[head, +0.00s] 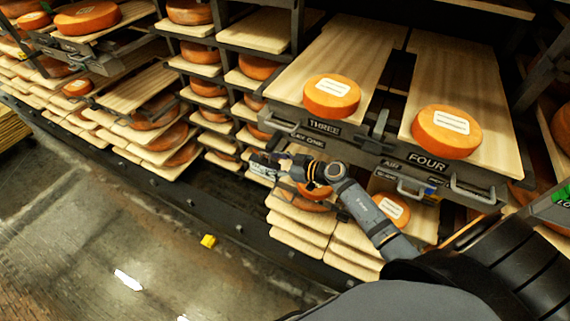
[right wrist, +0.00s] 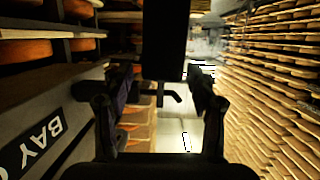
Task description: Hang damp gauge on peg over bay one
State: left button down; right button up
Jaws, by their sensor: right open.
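My right gripper (head: 264,166) reaches left in front of the racks, below and left of the drawer marked THREE. In the right wrist view its two dark fingers (right wrist: 160,78) stand apart. A flat black upright shape (right wrist: 163,40) shows between and beyond them, with a small dark hook-like piece (right wrist: 170,96) just below it. I cannot tell whether this shape is the damp gauge, or whether it touches the fingers. A black sign (right wrist: 38,145) with white letters, starting "BAY O", lies left of the fingers. I cannot make out the peg for certain. My left gripper is out of view.
Two orange cheese wheels (head: 331,97) (head: 446,132) with white labels sit on boards above drawers THREE and FOUR. Metal handles (head: 458,188) stick out from the drawer fronts. Racks of cheese fill the left.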

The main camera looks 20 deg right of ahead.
jog(key=v, duration=0.9)
jog(key=shift+s, duration=0.2)
jog(key=shift+d, duration=0.1)
